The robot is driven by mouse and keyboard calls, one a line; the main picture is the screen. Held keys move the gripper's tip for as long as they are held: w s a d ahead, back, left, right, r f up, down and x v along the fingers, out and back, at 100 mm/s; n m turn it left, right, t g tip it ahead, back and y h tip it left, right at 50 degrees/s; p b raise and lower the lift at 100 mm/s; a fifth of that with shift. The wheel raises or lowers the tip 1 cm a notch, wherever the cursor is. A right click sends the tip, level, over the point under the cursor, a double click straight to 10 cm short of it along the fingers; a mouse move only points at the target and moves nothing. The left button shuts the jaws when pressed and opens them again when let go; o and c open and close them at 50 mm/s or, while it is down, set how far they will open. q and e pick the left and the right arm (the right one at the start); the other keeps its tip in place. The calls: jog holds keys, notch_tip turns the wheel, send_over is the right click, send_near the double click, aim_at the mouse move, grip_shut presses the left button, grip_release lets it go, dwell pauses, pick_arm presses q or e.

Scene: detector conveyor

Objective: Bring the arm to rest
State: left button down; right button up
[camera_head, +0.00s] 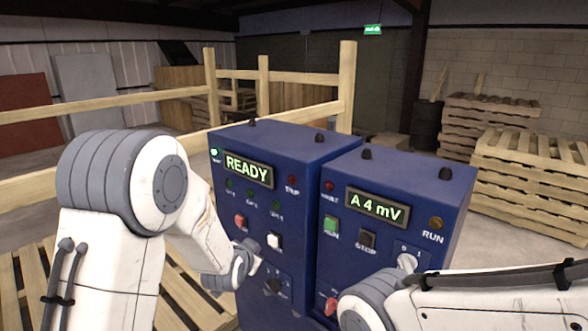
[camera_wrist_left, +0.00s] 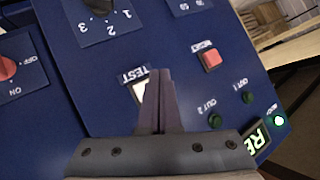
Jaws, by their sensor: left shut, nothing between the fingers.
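My left gripper (camera_head: 256,264) is in front of the lower part of the left blue control box (camera_head: 315,150). In the left wrist view its two dark fingers (camera_wrist_left: 155,90) are together, with nothing between them. They partly cover the white TEST button (camera_wrist_left: 139,92); I cannot tell if they touch it. The same white button (camera_head: 274,241) shows clear of the gripper in the head view. The box's display (camera_head: 248,170) reads READY, and a green lamp (camera_head: 214,153) beside it is lit. My right arm comes in at the lower right; its fingers do not show.
The right blue box (camera_head: 440,177) stands close beside the left one, its display (camera_head: 377,206) reading "A 4 mV". A red RESET button (camera_wrist_left: 210,60) and a dark rotary knob (camera_wrist_left: 98,5) are near my left fingers. Wooden rails (camera_head: 347,95) stand behind; pallets (camera_head: 530,180) are at the right.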

pick_arm(q)
jog(key=s+d+g+h, duration=0.2)
jog(key=s+d+g, duration=0.2)
jog(key=s+d, duration=0.5)
jog(key=s+m+g+y+b, duration=0.1)
jog(key=s+g, duration=0.7)
jog(key=s, duration=2.1)
jog(key=shift+s+a+r+y+b, duration=0.25)
jog(key=shift+y+b, duration=0.25)
jog(key=shift+b, duration=0.15)
